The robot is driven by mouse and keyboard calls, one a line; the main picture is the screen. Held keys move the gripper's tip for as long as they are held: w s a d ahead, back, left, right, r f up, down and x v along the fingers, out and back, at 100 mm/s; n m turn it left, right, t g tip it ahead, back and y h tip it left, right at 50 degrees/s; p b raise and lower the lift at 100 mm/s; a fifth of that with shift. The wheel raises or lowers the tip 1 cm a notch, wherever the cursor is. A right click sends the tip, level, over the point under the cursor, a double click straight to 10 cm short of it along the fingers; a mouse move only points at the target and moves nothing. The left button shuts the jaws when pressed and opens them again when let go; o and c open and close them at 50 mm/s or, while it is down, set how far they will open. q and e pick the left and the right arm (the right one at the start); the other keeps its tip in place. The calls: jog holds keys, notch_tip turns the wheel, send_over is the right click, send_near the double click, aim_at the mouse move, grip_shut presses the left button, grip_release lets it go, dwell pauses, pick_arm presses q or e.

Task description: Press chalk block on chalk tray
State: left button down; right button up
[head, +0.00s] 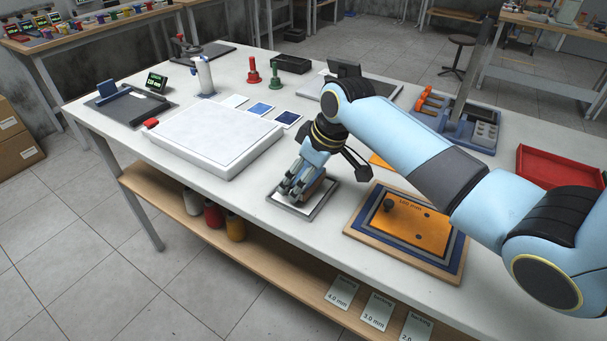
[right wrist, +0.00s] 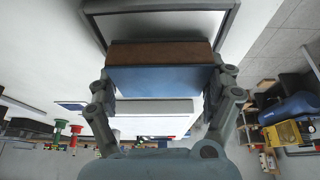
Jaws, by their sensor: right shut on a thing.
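My right gripper (head: 302,186) points down over the chalk tray (head: 291,207), a small white pad with a dark grey frame near the table's front edge. It is shut on the chalk block, whose brown side (head: 314,184) shows partly between the fingers. In the right wrist view the block (right wrist: 160,78) has a blue part and a brown part, held between both fingers. The tray's grey rim (right wrist: 97,32) lies just beyond it. The block is over or on the pad; I cannot tell whether it touches. My left gripper is not in view.
A large white slab (head: 215,138) with a red piece at its corner lies to the left. A board with an orange plate (head: 412,228) and a black knob lies to the right. Red and green stamps (head: 253,72) stand behind. A red tray (head: 555,168) is far right.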

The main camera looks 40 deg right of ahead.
jog(key=shift+f, duration=0.65)
dwell(0.9)
jog(key=shift+r, duration=0.1)
jog(key=shift+r+p, duration=1.25)
jog(key=p, duration=0.1)
jog(key=a+r+p, duration=0.1)
jog(key=r+p, duration=0.1)
jog(key=shift+s+a+r, duration=0.15)
jog(key=shift+s+r, duration=0.05)
jog(key=shift+s, duration=0.05)
jog(key=shift+s+a+r+p, duration=0.2)
jog(key=shift+a+r+p, duration=0.2)
jog(key=shift+r+p, duration=0.2)
jog(key=shift+s+a+r+p, duration=0.15)
jog(key=shift+a+r+p, duration=0.25)
jog(key=shift+p, duration=0.2)
jog(key=shift+f, duration=0.1)
